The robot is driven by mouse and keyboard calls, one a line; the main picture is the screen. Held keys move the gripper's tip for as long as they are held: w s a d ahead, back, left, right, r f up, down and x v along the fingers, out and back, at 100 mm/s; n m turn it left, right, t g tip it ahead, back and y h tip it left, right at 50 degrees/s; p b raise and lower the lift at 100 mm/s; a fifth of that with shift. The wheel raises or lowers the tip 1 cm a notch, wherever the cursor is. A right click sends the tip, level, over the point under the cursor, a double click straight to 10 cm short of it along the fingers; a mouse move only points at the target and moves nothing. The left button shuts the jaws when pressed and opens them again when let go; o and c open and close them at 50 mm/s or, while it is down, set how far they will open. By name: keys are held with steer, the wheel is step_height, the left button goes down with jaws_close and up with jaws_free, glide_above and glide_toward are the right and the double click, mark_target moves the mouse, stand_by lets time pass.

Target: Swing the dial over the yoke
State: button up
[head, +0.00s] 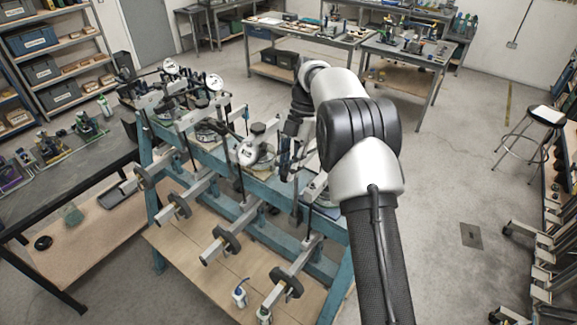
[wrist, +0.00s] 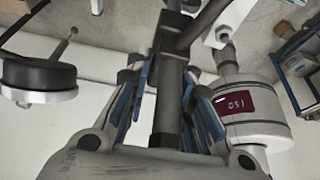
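In the head view several white round dials stand on the blue lever frame, among them a near one (head: 247,154) just left of my gripper (head: 288,163). In the wrist view a white drum with a dark red digit window, which may be a dial (wrist: 262,118), is right of my gripper (wrist: 170,75). The gripper's two blue-padded fingers stand on either side of a dark grey upright bar (wrist: 170,100). They are close to it, but I cannot tell whether they press on it. I cannot pick out the yoke for certain.
The blue frame (head: 338,288) carries several pale lever arms with dark round weights (head: 228,240). A dark round weight (wrist: 38,80) is left of my fingers. Small bottles (head: 240,293) stand on the lower wooden shelf. The floor to the right is open, with a stool (head: 545,117).

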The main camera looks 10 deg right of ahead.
steer(key=o, duration=0.4)
steer(key=shift+c, duration=0.2)
steer(key=shift+r, duration=0.1)
steer(key=v, duration=0.6)
steer(key=shift+d, duration=0.1)
steer(key=shift+w+d+r, duration=0.15)
steer(key=shift+d+r, duration=0.05)
steer(key=shift+r, duration=0.4)
